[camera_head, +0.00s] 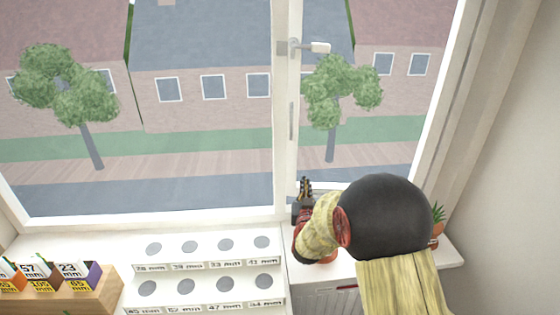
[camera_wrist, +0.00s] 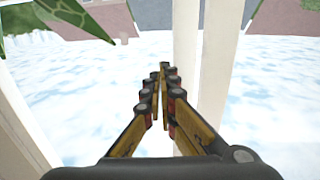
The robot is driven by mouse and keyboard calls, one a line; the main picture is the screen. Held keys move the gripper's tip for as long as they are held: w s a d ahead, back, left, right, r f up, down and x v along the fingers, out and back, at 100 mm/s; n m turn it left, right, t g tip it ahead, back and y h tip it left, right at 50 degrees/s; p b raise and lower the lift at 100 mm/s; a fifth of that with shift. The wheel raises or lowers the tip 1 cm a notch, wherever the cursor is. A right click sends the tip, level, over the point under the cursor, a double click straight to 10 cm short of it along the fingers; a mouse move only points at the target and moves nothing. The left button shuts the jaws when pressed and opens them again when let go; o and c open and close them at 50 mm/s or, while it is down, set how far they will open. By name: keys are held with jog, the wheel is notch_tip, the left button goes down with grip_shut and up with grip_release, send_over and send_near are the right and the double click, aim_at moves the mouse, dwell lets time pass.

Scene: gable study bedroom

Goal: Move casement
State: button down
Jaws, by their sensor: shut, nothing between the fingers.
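The right casement (camera_head: 293,110) is a white-framed window section with a pale lever handle (camera_head: 318,47) high on its left side. The handle lies sideways. Whether the casement is ajar is hard to tell in the head view. My gripper (camera_head: 305,186) is at the bottom of the window, near the casement's lower left corner, and my arm hides part of the lower frame. In the wrist view my gripper (camera_wrist: 160,75) has its fingertips together with nothing between them. White upright frame members (camera_wrist: 186,50) stand just beyond and right of the fingertips.
A white rack with round grey spots and labels (camera_head: 205,265) stands on the sill at left. A wooden box of labelled cartons (camera_head: 75,300) is at far left. A potted plant (camera_head: 438,215) stands right of my arm. A radiator (camera_head: 325,303) is below the sill.

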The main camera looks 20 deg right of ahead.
aim_at(306, 157)
jog(key=b+x, duration=0.2)
jog(key=x, duration=1.1)
jog(key=shift+w+d+r+b, duration=0.1)
jog(key=shift+d+r+b, duration=0.05)
jog(key=shift+d+b, duration=0.15)
jog(key=shift+w+d+r, duration=0.1)
jog(key=shift+w, duration=0.15)
